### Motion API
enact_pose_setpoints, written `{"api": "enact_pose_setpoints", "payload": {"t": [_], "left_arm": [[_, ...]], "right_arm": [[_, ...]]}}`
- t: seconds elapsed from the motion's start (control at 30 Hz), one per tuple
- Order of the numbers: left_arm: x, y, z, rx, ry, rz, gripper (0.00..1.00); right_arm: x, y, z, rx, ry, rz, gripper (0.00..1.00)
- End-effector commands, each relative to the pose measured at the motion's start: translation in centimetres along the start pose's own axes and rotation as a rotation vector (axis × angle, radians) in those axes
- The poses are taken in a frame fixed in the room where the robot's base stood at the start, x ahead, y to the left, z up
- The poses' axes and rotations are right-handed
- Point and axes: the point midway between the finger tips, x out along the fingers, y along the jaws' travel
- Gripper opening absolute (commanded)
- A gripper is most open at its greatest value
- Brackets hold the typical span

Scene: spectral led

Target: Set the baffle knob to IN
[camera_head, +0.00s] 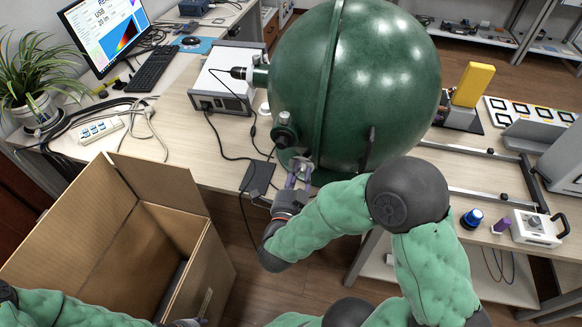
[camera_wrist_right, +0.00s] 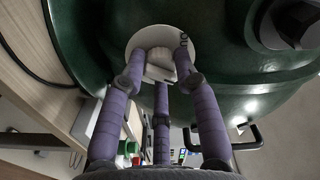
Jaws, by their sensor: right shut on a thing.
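The large dark green sphere (camera_head: 355,80) stands on the bench. In the right wrist view, the baffle knob (camera_wrist_right: 160,66) is a small white grip on a round white dial plate (camera_wrist_right: 145,32) on the sphere's surface (camera_wrist_right: 90,30). Dark lettering shows at the plate's right edge, partly cut off and not fully readable. My right gripper (camera_head: 297,178) reaches up to the sphere's lower front. Its purple fingers (camera_wrist_right: 163,80) are closed around the knob in the wrist view. The knob is hidden in the head view.
An open cardboard box (camera_head: 150,245) stands on the floor at the left. A grey instrument (camera_head: 226,78) with cables sits left of the sphere. At the right are a metal rail frame (camera_head: 480,190), a blue-topped cylinder (camera_head: 471,218) and a white box (camera_head: 538,230).

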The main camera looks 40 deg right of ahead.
Motion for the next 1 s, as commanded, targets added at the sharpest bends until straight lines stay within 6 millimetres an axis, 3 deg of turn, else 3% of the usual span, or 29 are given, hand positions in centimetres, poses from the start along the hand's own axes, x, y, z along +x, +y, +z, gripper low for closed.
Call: {"api": "enact_pose_setpoints", "payload": {"t": [0.67, 0.7, 0.77, 1.0], "left_arm": [[0.32, -0.12, 0.01, 0.000, -0.001, 0.000, 0.47], [0.32, -0.12, 0.01, 0.000, -0.001, 0.000, 0.47], [0.32, -0.12, 0.01, 0.000, -0.001, 0.000, 0.47], [0.33, -0.12, 0.00, 0.000, 0.000, 0.000, 0.47]], "right_arm": [[-0.54, 0.23, -0.71, 0.069, 0.004, -0.002, 0.00], [-0.54, 0.23, -0.71, 0.069, 0.004, -0.002, 0.37], [-0.54, 0.23, -0.70, 0.068, 0.004, -0.001, 0.54], [-0.57, 0.29, -0.64, 0.066, 0.001, -0.001, 0.55]]}}
